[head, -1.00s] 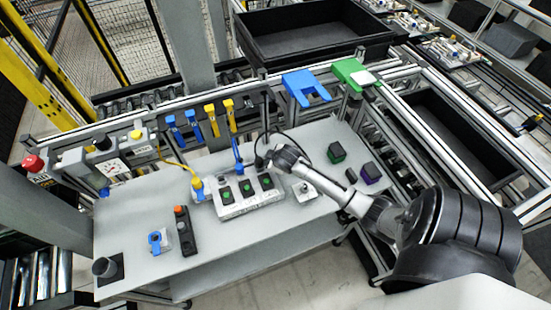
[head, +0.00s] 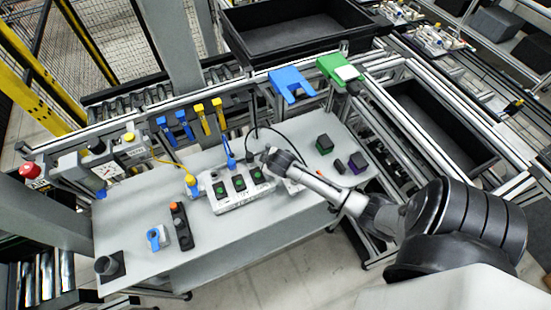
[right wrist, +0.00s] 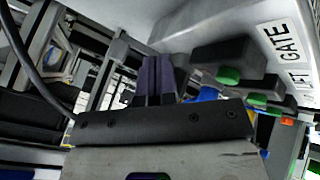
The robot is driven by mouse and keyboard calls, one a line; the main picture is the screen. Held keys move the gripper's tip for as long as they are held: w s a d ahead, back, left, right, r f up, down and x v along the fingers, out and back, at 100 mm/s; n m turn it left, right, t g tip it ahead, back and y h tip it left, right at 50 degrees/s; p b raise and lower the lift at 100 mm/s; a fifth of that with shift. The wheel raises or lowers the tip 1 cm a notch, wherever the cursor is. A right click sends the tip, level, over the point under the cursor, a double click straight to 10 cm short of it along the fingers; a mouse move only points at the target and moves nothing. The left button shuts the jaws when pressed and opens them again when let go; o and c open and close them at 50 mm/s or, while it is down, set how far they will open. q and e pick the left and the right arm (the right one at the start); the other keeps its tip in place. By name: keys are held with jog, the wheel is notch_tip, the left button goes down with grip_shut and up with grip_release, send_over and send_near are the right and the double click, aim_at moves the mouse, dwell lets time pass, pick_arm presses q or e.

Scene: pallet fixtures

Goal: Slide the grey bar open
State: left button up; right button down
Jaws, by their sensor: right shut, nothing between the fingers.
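My right gripper (head: 265,156) is beside the far right end of the light grey control panel (head: 216,208), near the blue-topped cable plug (head: 229,160). In the right wrist view its two dark fingers (right wrist: 155,78) are together and empty. That view also shows the panel (right wrist: 285,65), with "GATE" lettering and dark blocks with green parts (right wrist: 228,75). Whether the fingers touch anything is unclear. I cannot single out the grey bar with certainty in either view. A small light plate right of the panel is mostly hidden by my right arm. My left gripper is not in view.
A black box with an orange button (head: 181,226) and a blue part (head: 157,238) are at front left. A black cable (head: 290,136) loops behind my gripper. The front table area is clear.

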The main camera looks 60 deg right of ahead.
jog(key=v, duration=0.8)
jog(key=shift+s+d+r, duration=0.15)
jog(key=shift+s+r, duration=0.1)
jog(key=shift+r, duration=0.15)
jog(key=s+a+r+y+p, duration=0.1)
jog(key=s+a+r, duration=0.25)
jog(key=a, duration=0.25)
jog(key=s+a+r+y+p, duration=0.1)
jog(key=s+a+r+p, duration=0.1)
jog(key=a+r, duration=0.35)
jog(key=s+a+r+g+y+p, duration=0.2)
jog(key=s+a+p, duration=0.4)
jog(key=s+a, duration=0.4)
jog(key=s, duration=0.2)
jog(key=shift+s+r+g, duration=0.3)
jog(key=shift+s, duration=0.1)
